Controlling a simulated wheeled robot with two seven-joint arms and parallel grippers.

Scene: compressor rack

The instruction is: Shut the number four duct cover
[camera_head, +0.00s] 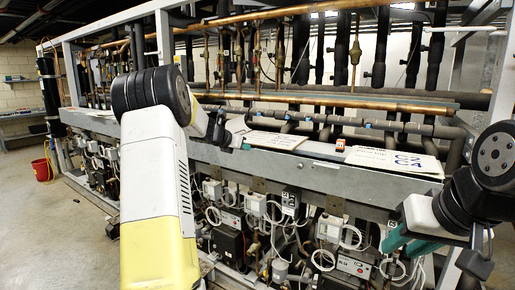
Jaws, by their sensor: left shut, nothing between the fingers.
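A long grey duct (320,177) runs across the front of the rack. I cannot tell surely which is the number four cover, or whether any is raised. My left gripper (244,144) is small, dark and partly hidden by my arm; it is shut and empty, near the duct's top left of the middle cover. My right gripper (405,243) has teal fingers apart, empty, in front of the duct below the marked cover.
Copper pipes (350,102) and black insulated pipes run above and behind the duct. Compressors, control boxes (328,228) and looped white cables crowd below it. A small red-and-white item (340,145) stands on the duct. A red bucket (42,170) is on the open floor at left.

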